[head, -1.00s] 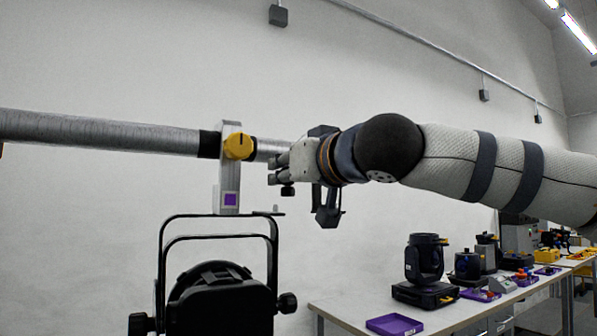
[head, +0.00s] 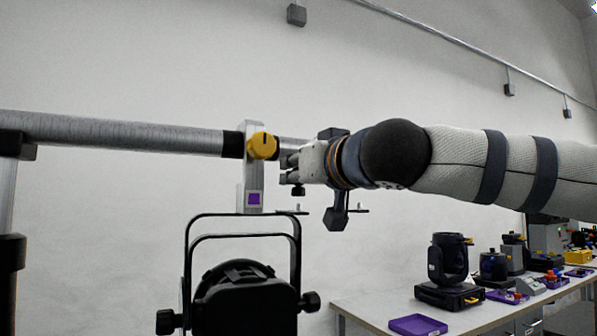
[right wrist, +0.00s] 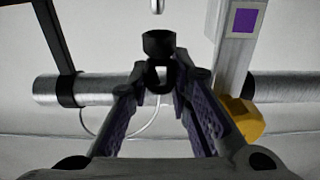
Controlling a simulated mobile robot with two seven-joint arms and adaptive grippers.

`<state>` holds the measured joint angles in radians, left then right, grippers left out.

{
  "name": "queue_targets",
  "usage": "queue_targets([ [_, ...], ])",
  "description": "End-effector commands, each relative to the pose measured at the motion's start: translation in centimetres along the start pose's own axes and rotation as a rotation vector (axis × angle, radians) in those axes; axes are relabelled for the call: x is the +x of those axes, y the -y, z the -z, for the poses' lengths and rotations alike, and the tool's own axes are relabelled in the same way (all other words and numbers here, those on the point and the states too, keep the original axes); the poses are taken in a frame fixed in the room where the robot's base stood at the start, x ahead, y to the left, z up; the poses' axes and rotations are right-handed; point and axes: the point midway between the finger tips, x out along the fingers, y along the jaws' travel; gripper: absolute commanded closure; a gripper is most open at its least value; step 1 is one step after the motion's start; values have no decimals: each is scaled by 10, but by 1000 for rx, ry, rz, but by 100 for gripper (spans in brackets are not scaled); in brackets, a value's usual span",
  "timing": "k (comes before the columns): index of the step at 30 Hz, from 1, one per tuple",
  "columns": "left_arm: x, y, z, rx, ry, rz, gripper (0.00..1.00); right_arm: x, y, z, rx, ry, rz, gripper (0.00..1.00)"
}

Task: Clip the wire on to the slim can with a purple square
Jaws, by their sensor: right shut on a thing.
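The slim black can (head: 245,296) hangs in its yoke from a silver clamp (head: 254,168) with a purple square (head: 254,198) and a yellow knob. The clamp is on the grey bar (head: 130,134). The purple square also shows in the right wrist view (right wrist: 245,20). My right gripper (head: 291,172) is just right of the clamp, near the bar. In the right wrist view its fingers are shut on a small black clip (right wrist: 158,43). A thin pale wire (right wrist: 125,136) loops behind the fingers; where it joins the clip is hidden. My left gripper is out of view.
A white table (head: 375,302) at the lower right bears a purple tray (head: 418,325), a black moving-head lamp (head: 449,262) and several other things.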

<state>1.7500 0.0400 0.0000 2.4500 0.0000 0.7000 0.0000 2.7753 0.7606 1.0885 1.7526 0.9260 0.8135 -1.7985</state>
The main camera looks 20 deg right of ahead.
Motion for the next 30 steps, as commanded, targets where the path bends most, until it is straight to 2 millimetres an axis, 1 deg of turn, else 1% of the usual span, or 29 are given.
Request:
queue_targets([
  [30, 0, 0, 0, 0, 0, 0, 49, -1, -1, -7, 0, 0, 0, 100],
])
